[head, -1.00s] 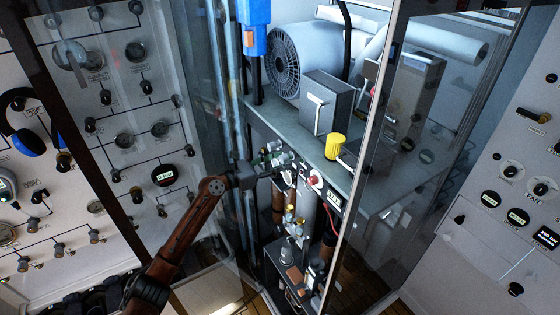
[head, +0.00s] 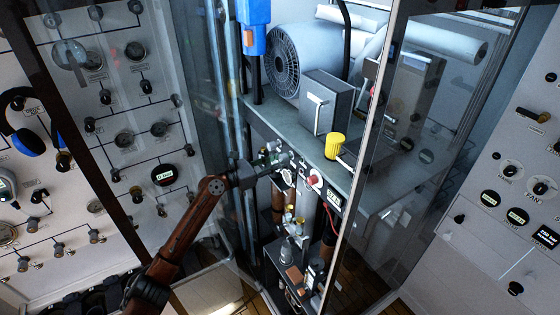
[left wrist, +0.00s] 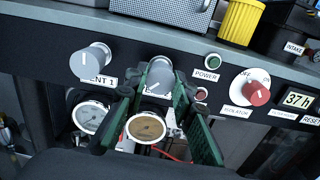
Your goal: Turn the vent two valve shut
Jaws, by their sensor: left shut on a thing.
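The vent two valve is a grey round knob (left wrist: 160,74) on the dark panel front, in the middle of the left wrist view. My left gripper (left wrist: 161,88) has its green fingers on either side of this knob and is shut on it. The fingers partly hide the knob and most of its label. Which way its mark points I cannot tell. In the head view my left gripper (head: 268,167) is at the panel front under the bench edge, and the knob there is too small to make out clearly. My right gripper is not in view.
A similar grey vent 1 knob (left wrist: 90,60) sits close on the left. Two gauges, one white (left wrist: 90,117) and one tan (left wrist: 145,128), lie below. A red isolator knob (left wrist: 258,93) is on the right. A glass door edge (head: 366,150) stands right of the panel.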

